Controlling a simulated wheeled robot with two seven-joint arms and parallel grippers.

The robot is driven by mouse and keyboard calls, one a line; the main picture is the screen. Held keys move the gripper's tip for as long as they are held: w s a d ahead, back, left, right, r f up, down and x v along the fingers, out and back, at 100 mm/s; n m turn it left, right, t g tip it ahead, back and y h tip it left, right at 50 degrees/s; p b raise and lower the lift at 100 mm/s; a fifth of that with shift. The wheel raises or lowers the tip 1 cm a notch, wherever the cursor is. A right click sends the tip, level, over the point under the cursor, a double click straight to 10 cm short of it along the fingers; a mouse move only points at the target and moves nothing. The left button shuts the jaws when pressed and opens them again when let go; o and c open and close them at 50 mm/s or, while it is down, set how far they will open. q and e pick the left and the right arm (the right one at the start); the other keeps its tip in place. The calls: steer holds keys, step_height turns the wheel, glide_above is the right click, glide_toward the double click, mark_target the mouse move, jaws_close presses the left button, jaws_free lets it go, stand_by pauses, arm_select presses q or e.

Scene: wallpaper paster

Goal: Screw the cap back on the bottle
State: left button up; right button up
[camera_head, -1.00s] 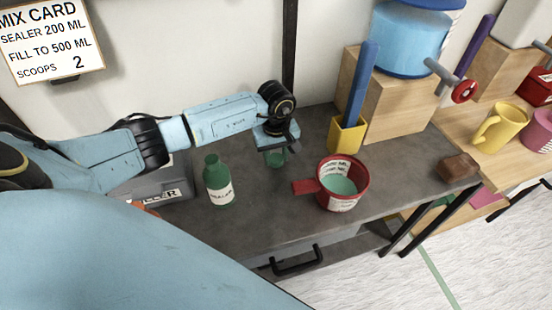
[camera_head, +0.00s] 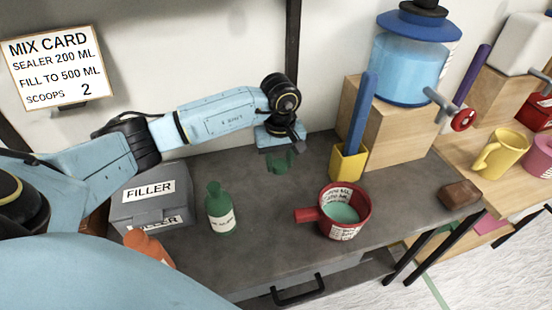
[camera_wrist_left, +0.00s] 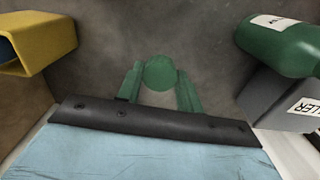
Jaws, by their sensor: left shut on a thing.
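The green sealer bottle (camera_head: 220,208) stands upright on the grey workbench (camera_head: 270,225), with a white label on its front. It also shows at the upper right of the left wrist view (camera_wrist_left: 275,48). My left gripper (camera_head: 280,161) is above the bench, to the right of the bottle and apart from it. It is shut on the round green cap (camera_wrist_left: 160,73), seen between its green fingers in the left wrist view. In the head view the cap is hard to tell from the fingers. My right gripper is not in view.
A grey filler box (camera_head: 150,205) and an orange bottle (camera_head: 148,248) are left of the sealer bottle. A red pot (camera_head: 345,212) with pale green liquid is to the right. A yellow holder (camera_head: 347,162) stands behind it. Bare bench lies between bottle and pot.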

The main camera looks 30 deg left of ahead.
arm_select(q)
steer(key=s+d+r+m, duration=0.5)
steer(key=d+r+m, duration=0.3)
steer(key=r+m, duration=0.1)
steer(key=shift+d+r, duration=0.2)
steer(key=shift+r, duration=0.1)
